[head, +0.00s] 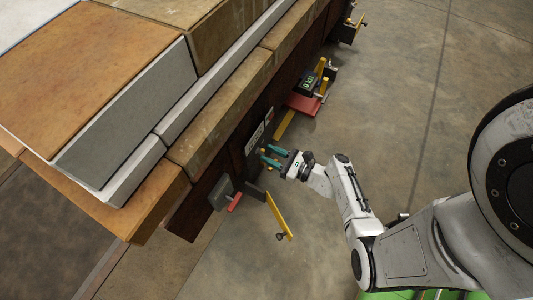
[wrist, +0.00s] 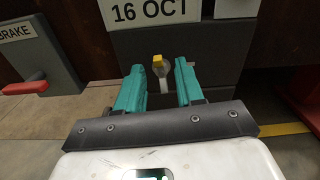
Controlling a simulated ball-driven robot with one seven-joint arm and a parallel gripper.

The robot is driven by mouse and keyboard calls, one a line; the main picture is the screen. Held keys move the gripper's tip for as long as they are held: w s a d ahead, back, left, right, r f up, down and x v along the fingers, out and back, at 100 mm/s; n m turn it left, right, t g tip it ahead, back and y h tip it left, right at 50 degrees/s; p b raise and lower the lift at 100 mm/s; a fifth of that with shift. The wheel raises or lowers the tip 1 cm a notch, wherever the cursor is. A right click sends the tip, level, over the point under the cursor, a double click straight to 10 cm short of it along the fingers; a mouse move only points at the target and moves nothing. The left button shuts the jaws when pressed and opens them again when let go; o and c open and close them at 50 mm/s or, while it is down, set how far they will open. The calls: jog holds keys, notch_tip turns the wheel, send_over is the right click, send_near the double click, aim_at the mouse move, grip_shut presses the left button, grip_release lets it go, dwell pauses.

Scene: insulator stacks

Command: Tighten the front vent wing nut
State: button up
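A small wing-nut-like part (wrist: 158,63), yellow at the top with a pale stem, is on the face of a dark grey box (wrist: 220,50) in the wrist view. Which vent it belongs to is not marked in view. My gripper (wrist: 160,72) is open, with one teal finger on each side of this part. Dark gaps show between the part and both fingers, and I cannot tell how far its tips are from the box. In the head view my gripper (head: 270,156) is beside the dark side of the stack structure, and the part cannot be told clearly there.
A grey box labelled BRAKE with a red handle (wrist: 24,87) is at the left in the wrist view. A white 16 OCT sign (wrist: 155,12) is above. In the head view a yellow bar (head: 279,216) juts out below my gripper, and a red tray (head: 302,104) lies above. Open floor is right.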

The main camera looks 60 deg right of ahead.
jog(key=shift+w, duration=0.9)
grip_shut()
